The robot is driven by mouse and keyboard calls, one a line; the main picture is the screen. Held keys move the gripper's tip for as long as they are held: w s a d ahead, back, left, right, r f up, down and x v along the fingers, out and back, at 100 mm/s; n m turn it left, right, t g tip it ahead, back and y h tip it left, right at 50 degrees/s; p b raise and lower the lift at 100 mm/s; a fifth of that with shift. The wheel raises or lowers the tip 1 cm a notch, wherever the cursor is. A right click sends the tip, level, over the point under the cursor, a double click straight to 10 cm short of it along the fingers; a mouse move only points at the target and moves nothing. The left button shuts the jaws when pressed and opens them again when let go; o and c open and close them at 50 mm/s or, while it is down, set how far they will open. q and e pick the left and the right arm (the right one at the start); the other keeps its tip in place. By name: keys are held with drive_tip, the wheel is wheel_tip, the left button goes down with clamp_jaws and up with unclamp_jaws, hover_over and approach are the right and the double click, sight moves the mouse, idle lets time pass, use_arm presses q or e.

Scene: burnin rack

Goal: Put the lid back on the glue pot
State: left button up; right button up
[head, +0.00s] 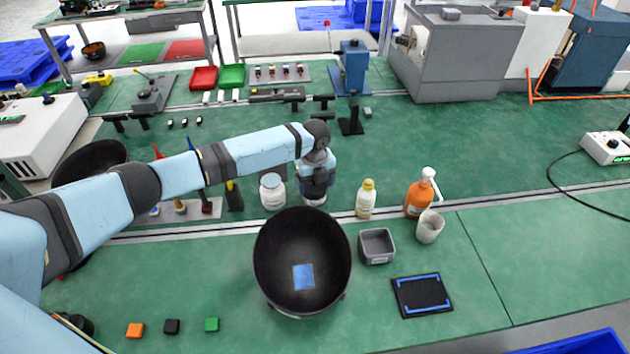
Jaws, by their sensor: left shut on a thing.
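A white jar with a pale grey-blue top and a label (272,192) stands upright on the green bench, behind the large black bowl. It looks like the glue pot; I cannot tell whether its top is an open mouth or a cover. My left gripper (315,193) points down just to the right of the jar, apart from it. It is shut on a small white thing (315,201), mostly hidden by the fingers. I cannot make out whether this is the lid, or whether it touches the bench. My right gripper is not in view.
A black bowl (270,262) with a blue patch inside stands in front. A yellow-capped bottle (365,202), an orange pump bottle (417,199), a whitish cup (430,231) and a grey bin (377,247) stand to the right. A tool rack (205,208) is left of the jar.

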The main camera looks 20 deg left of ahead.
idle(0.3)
use_arm(q)
drive_tip(key=o, duration=0.8)
drive_tip(key=shift+r+p, duration=0.95)
drive_tip(key=shift+r, duration=0.05)
drive_tip(key=shift+r+p, duration=1.65)
drive_tip(key=shift+r, duration=0.1)
drive_tip(key=shift+r+p, duration=0.75)
drive_tip(key=shift+r, duration=0.05)
drive_tip(key=shift+c, duration=0.5)
